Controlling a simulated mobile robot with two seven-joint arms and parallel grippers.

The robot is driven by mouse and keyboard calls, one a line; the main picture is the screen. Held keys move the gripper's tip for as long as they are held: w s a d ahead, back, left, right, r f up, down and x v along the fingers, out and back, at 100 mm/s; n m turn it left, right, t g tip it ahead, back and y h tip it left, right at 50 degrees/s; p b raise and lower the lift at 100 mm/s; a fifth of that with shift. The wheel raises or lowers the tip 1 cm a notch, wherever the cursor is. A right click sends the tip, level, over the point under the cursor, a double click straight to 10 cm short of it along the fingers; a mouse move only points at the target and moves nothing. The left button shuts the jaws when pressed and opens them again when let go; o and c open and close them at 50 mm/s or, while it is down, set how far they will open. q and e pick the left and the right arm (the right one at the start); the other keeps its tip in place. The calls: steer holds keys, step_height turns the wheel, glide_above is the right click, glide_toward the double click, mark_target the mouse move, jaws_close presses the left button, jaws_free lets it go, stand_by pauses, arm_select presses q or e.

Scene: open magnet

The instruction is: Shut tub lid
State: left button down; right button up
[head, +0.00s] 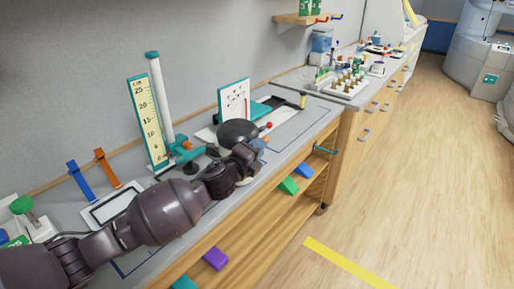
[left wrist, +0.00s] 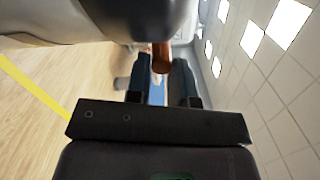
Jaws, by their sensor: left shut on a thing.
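My left arm reaches in from the left over the bench, and its gripper (head: 252,154) is low over the worktop near the front edge. In the left wrist view the two fingers (left wrist: 158,78) stand on either side of a brown rod (left wrist: 161,57), and the gripper is shut on it. A large dark rounded body is close above the rod in that view. In the head view a dark rounded shape (head: 238,131) sits just behind the gripper. I cannot make out for certain which part is the tub or its lid; the arm hides much there. My right gripper is not in view.
A tall scale (head: 149,122) with a white column stands behind the arm. A white board (head: 233,100) stands near the wall. A blue clip (head: 79,181) and an orange clip (head: 106,167) lie at left. Open shelves below hold coloured blocks.

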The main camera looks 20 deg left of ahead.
arm_select(q)
steer(key=c, duration=1)
jaws_free()
steer(key=shift+o, duration=0.2)
steer(key=v, duration=1.1)
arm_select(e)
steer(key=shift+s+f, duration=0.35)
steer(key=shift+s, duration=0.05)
arm_select(q)
steer(key=shift+w, duration=0.1)
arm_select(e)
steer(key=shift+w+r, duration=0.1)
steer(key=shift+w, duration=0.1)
